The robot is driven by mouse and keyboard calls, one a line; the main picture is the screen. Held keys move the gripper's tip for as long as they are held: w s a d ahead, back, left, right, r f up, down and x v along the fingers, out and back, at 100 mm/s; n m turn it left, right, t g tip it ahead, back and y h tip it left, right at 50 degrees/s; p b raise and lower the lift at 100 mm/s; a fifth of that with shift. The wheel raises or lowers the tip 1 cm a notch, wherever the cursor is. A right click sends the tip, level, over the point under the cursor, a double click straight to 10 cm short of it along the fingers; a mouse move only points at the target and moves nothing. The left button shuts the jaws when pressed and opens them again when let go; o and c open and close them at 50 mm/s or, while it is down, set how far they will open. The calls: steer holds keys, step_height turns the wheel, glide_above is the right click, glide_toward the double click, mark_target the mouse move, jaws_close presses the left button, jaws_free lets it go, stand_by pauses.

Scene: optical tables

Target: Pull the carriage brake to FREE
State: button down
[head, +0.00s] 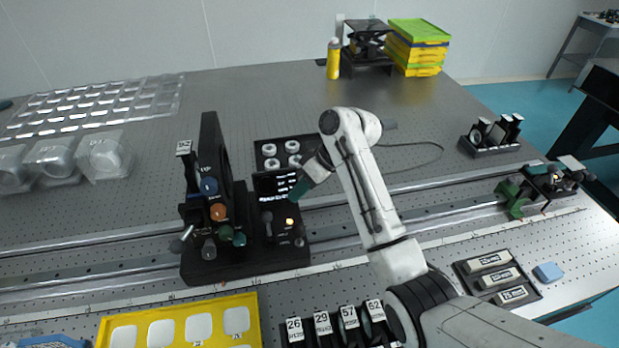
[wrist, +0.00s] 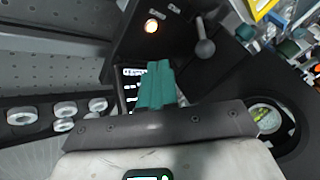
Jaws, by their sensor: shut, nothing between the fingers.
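The black carriage (head: 245,262) stands across the rail at left centre in the head view. Its panel has a small lit screen (head: 276,186), a glowing amber lamp (head: 290,221) and a grey ball-ended lever (head: 268,218). The wrist view shows a grey ball-ended lever (wrist: 204,47) beside the lamp (wrist: 151,26). The labels are too small to read, so I cannot tell which lever is the brake. My gripper (head: 298,190) has teal fingers, shut and empty, just in front of the screen. In the wrist view the fingertips (wrist: 158,68) are apart from the lever.
Coloured knobs (head: 210,186) crowd the carriage's tall left part. A black tray of white rings (head: 268,149) lies behind it. A yellow tray (head: 262,320) and labelled black holders (head: 323,326) stand in front. A green mount (head: 515,198) sits on the rail at right.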

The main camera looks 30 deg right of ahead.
mark_target(268, 224)
steer(key=shift+x, duration=1)
steer(key=shift+s+a+r+p, duration=0.15)
steer(key=shift+a+p, duration=0.2)
steer(key=shift+a, duration=0.25)
steer(key=shift+s+a+r+p, duration=0.15)
steer(key=shift+a+p, duration=0.2)
steer(key=shift+a, duration=0.25)
steer(key=shift+s+a+f, duration=0.15)
steer(key=shift+s+a, duration=0.1)
steer(key=shift+a, duration=0.5)
steer(key=shift+s, duration=0.1)
steer(key=shift+s+t, duration=0.1)
steer(key=shift+t, duration=0.3)
